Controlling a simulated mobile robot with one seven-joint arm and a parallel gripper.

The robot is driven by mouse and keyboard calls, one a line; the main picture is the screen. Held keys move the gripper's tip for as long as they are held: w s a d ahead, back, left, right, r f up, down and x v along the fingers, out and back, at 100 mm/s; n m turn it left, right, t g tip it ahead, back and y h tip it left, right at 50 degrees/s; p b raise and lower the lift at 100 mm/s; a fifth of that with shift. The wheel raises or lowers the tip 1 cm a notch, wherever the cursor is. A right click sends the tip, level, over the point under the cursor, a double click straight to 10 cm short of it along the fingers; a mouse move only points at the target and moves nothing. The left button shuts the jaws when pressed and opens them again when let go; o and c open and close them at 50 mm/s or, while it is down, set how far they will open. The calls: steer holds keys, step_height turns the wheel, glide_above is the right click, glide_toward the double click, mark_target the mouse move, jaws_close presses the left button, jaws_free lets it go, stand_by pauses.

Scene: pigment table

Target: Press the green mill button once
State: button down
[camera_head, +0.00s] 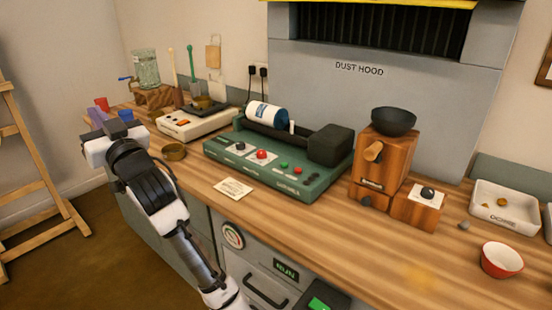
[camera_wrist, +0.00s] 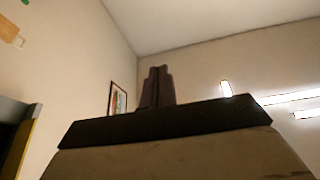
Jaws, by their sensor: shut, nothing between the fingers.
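The green mill (camera_head: 265,165) stands on the wooden bench in the head view, with a blue and white jar (camera_head: 264,114) on its rollers. Its front panel carries a red button (camera_head: 262,154) on a white plate, a black knob (camera_head: 240,146) on another, and small green buttons or lamps (camera_head: 284,165) to the right. My gripper (camera_wrist: 157,70) is shut and empty in the wrist view, with wall and ceiling behind it. In the head view my arm stands left of the mill, apart from it; the fingertips cannot be made out there.
A paper card (camera_head: 233,188) lies in front of the mill. A wooden grinder (camera_head: 383,165) with a black bowl stands to its right. A pale device (camera_head: 195,123) and a small brass dish (camera_head: 173,152) are to the left. A red bowl (camera_head: 501,260) sits near the front edge.

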steer(key=w+d+f+m+g+h+p, duration=0.1)
steer(key=w+d+f+m+h+p, duration=0.25)
steer(key=w+d, duration=0.55)
steer(key=w+d+f+m+g+h+p, duration=0.1)
steer(key=w+d+f+m+h, duration=0.25)
steer(key=w+d+h, duration=0.5)
steer(key=w+d+f+m+g+p, duration=0.1)
steer(key=w+d+f+m+g, duration=0.1)
steer(key=d, duration=0.7)
steer(key=w+d+f+m+g+h+p, duration=0.1)
steer(key=w+d+f+m+g+p, duration=0.1)
steer(key=d, duration=0.8)
steer(key=shift+w+d+f+m, duration=0.25)
steer(key=shift+w+f+m, duration=0.05)
steer(key=shift+w+m, duration=0.45)
